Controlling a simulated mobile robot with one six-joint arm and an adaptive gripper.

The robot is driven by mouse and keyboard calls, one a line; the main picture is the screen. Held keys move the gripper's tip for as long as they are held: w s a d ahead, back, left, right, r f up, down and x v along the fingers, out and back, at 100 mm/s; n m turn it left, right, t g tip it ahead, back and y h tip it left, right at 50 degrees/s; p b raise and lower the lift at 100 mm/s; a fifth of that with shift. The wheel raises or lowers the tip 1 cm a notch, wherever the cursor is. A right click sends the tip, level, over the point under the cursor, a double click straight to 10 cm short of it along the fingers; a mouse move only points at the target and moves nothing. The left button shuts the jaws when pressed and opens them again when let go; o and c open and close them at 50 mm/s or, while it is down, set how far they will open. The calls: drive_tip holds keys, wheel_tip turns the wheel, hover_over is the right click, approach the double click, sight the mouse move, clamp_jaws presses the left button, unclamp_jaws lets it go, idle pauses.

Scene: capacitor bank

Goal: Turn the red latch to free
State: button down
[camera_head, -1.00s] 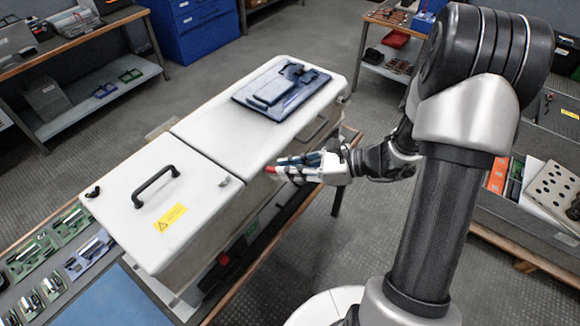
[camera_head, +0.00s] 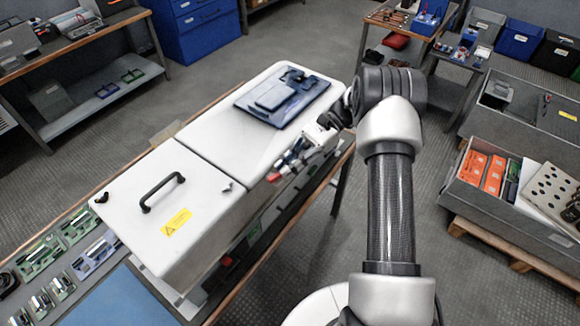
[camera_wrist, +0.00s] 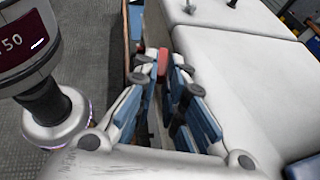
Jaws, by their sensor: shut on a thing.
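The red latch (camera_head: 273,177) is on the near side of the white cabinet (camera_head: 216,153), close to the seam between its two lids. In the wrist view the red latch (camera_wrist: 163,62) stands between the fingertips. My gripper (camera_head: 281,171) reaches it from the right, along the cabinet's side. In the wrist view my gripper (camera_wrist: 162,75) has its blue-padded fingers closed in on the latch from both sides. The latch's base and pivot are hidden by the fingers.
The left lid has a black handle (camera_head: 161,191) and a yellow warning label (camera_head: 176,222). A dark blue device (camera_head: 282,94) lies on the right lid. A grey bin with orange boxes (camera_head: 487,172) stands at right. Floor is clear behind the cabinet.

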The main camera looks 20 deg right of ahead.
drive_tip(key=shift+w+a+n+g+h, duration=0.15)
drive_tip(key=shift+n+g+h, duration=0.15)
drive_tip(key=shift+n+g, duration=0.25)
drive_tip(key=shift+w+a+n+g+h, duration=0.15)
drive_tip(key=shift+n+g+h, duration=0.15)
drive_tip(key=shift+n+g, duration=0.2)
drive_tip(key=shift+d, duration=0.1)
drive_tip(key=c, duration=1.7)
unclamp_jaws()
drive_tip(key=shift+o, duration=0.2)
drive_tip(key=shift+r, duration=0.1)
